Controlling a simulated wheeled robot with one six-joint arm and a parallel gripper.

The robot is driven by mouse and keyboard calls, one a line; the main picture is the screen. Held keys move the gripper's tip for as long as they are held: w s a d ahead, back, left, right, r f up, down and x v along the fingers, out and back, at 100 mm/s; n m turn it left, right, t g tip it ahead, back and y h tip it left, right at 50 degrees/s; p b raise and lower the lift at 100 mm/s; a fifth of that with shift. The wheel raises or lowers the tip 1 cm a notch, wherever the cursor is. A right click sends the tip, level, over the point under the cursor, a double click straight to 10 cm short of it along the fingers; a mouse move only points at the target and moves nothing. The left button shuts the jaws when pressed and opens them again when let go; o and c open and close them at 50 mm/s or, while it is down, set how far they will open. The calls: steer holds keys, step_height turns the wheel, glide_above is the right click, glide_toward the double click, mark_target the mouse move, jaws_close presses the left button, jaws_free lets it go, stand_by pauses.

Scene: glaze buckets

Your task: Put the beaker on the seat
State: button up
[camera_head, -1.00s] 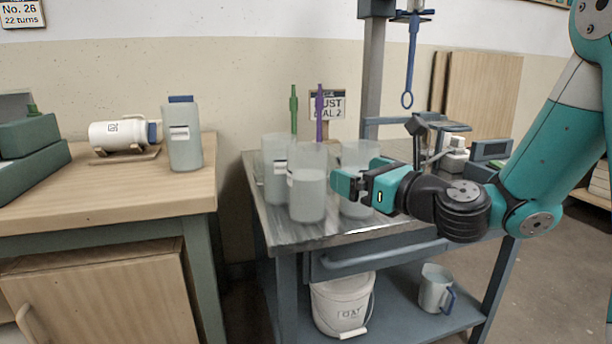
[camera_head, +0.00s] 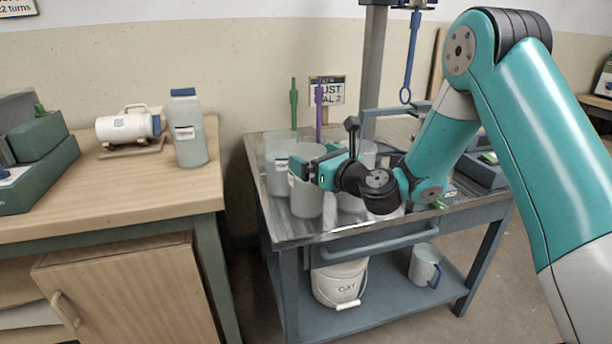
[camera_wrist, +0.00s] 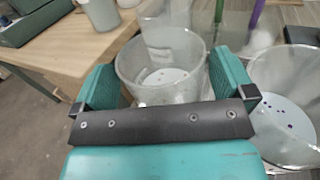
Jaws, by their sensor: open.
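Several clear beakers stand on the metal cart top. The front beaker (camera_head: 306,200) is partly behind my gripper (camera_head: 316,166). In the wrist view my gripper (camera_wrist: 165,86) is open, with one finger on each side of this beaker (camera_wrist: 160,88); I cannot tell whether either finger touches it. A second beaker (camera_head: 279,178) stands behind and left, a third (camera_head: 353,200) to the right, partly hidden by my arm. The right beaker (camera_wrist: 290,115) has purple specks inside. I cannot clearly make out the seat.
Green (camera_head: 294,100) and purple (camera_head: 319,105) rods stand upright among the beakers. A blue-topped bottle (camera_head: 188,135) and a white jar (camera_head: 126,127) in a cradle are on the wooden bench (camera_head: 165,190). A bucket (camera_head: 338,282) and a jug (camera_head: 424,265) sit on the cart's lower shelf.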

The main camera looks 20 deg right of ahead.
steer(key=shift+p+x, duration=0.5)
steer(key=shift+x, duration=0.4)
steer(key=shift+w, duration=0.1)
steer(key=shift+r, duration=0.1)
steer(key=c, duration=1.8)
